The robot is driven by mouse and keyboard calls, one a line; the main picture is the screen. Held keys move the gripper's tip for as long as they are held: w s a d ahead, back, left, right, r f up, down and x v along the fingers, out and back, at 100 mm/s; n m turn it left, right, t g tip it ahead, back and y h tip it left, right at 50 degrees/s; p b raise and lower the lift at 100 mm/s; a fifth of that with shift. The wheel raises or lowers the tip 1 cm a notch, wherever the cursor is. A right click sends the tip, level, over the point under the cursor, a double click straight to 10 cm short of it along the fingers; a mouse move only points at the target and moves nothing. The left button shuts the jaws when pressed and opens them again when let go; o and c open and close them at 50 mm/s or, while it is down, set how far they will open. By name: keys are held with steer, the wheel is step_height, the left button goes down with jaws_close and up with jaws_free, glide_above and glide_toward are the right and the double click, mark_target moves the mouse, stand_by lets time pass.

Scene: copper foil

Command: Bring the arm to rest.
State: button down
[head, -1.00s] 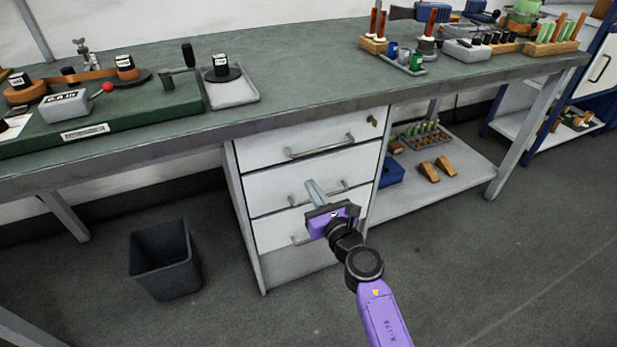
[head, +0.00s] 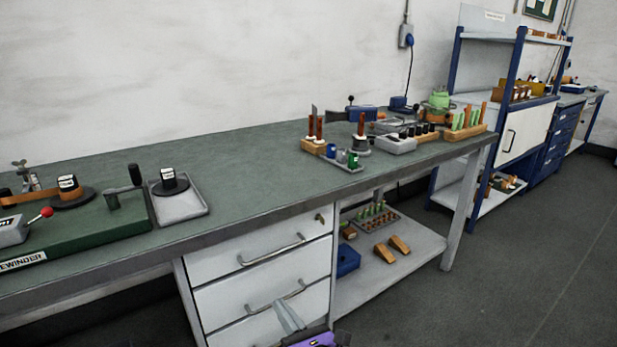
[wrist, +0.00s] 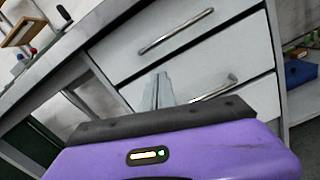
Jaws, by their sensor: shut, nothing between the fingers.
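My gripper (head: 288,316) shows at the bottom of the head view, in front of the white drawers under the bench. Only its fingers and a bit of its purple body are in that picture; the rest of the arm is out of frame. In the wrist view the gripper (wrist: 157,90) has its two grey fingers together with nothing between them. It points toward the drawer fronts (wrist: 130,40). I cannot tell the exact gap between the fingertips and the drawers.
The green-topped bench (head: 240,160) carries a winder (head: 90,235), a grey tray (head: 180,205) and racks of tools at the right. The drawers (head: 225,265) have protruding bar handles. A lower shelf (head: 385,275) holds a blue bin (head: 347,262). The floor at right (head: 500,290) is clear.

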steer(key=s+d+r+n+h, duration=0.1)
steer(key=s+d+n+h, duration=0.2)
steer(key=s+d+n, duration=1)
steer(key=s+d+r+n+h, duration=0.1)
steer(key=s+d+n+h, duration=0.3)
steer(key=s+n, duration=1)
steer(key=s+d+r+n+h, duration=0.25)
steer(key=s+d+n, duration=0.5)
steer(key=s, duration=1.35)
step_height(320, 180, up, 17)
steer(key=d+m+p, duration=0.1)
steer(key=p, duration=1.6)
steer(key=shift+d+m+g+h+p, duration=0.3)
steer(key=shift+d+m+h, duration=0.05)
steer(key=shift+h, duration=0.1)
